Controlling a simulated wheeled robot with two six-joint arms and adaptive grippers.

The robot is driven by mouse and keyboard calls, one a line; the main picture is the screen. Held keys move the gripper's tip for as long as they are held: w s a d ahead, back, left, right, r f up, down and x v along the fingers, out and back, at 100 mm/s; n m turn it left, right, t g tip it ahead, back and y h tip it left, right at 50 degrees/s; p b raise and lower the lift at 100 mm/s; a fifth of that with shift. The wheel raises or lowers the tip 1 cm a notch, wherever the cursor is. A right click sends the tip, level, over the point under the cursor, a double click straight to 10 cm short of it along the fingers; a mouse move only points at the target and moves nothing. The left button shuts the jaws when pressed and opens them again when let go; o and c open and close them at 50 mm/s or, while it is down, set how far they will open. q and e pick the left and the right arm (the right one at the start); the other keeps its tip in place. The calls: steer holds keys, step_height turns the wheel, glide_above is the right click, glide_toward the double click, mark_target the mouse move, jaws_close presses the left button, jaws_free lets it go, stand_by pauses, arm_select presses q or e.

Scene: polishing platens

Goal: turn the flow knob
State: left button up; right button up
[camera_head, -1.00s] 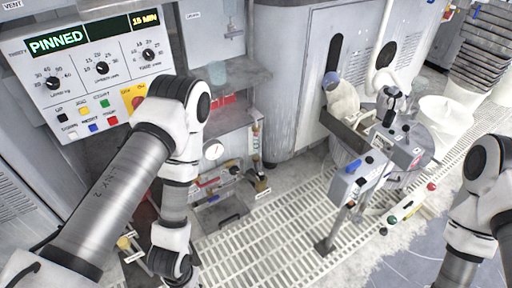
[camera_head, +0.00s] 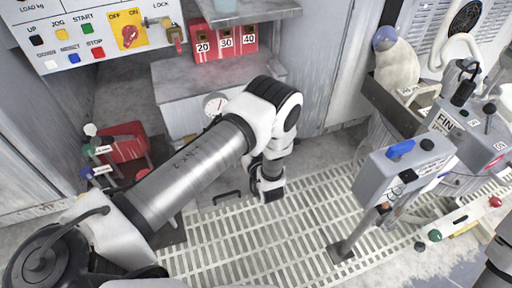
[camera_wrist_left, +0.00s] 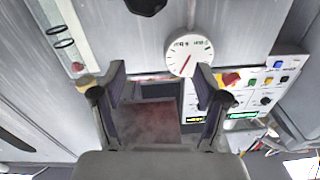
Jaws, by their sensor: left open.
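In the left wrist view, my left gripper (camera_wrist_left: 160,78) is open, with one dark finger on each side and nothing between them. A brass-coloured part (camera_wrist_left: 87,81), which looks like the flow knob, shows beside the left finger, partly covered by it. A clear tube (camera_wrist_left: 60,32) with dark rings and a red bead runs up from it. The white dial gauge (camera_wrist_left: 189,53) is above the right finger. In the head view, my left wrist (camera_head: 268,180) hangs before the lower cabinet; its fingers and the flow knob are hidden.
The control panel (camera_head: 85,40) is at upper left, with red numbered boxes (camera_head: 226,42) beside it. A grey control box (camera_head: 400,170) on a post stands right of my left arm. White grating (camera_head: 300,235) covers the floor.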

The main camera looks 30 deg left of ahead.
arm_select(q)
step_height(320, 180, down, 7)
steer(key=d+b, duration=0.2)
steer(key=b, duration=0.1)
steer(key=b+x, duration=0.2)
steer(key=x, duration=0.5)
steer(key=shift+a+b, duration=0.15)
steer(key=shift+b, duration=0.25)
steer(key=shift+w+a+r+m, duration=0.15)
steer(key=shift+w+a+m, duration=0.1)
steer(key=shift+a+m, duration=0.05)
steer(key=c, duration=1.2)
arm_select(e)
step_height(320, 180, down, 9)
steer(key=shift+w+r, duration=0.15)
steer(key=shift+r, duration=0.05)
